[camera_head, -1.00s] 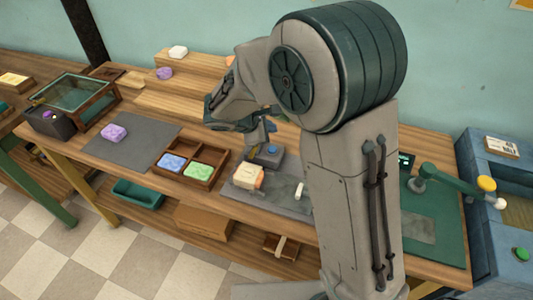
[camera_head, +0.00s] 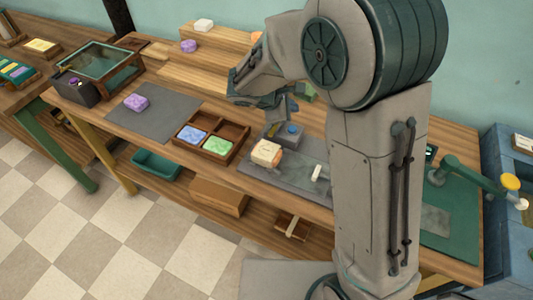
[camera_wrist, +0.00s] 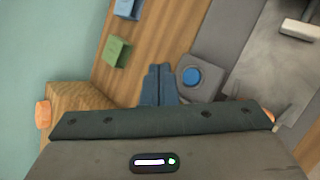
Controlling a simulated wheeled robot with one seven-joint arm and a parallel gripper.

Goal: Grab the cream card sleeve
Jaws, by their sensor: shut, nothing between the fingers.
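A cream boxy piece with an orange end (camera_head: 266,153), which looks like the cream card sleeve around an orange bar, sits on the grey work mat (camera_head: 252,178) near the bench's front edge. It does not show clearly in the wrist view. My gripper (camera_wrist: 160,72) is shut and empty, its blue-grey fingertips together. It hangs above the bench beside a grey box with a blue button (camera_wrist: 191,76), which also shows in the head view (camera_head: 291,129). The cream piece is nearer the bench front than my gripper. My arm hides part of the bench.
A wooden tray (camera_head: 238,151) with blue and green soaps lies left of the cream piece. A small white bar (camera_head: 316,172) lies to its right. A green box (camera_wrist: 117,51) stands near my fingers. A purple soap (camera_head: 136,102) is on a dark mat farther left.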

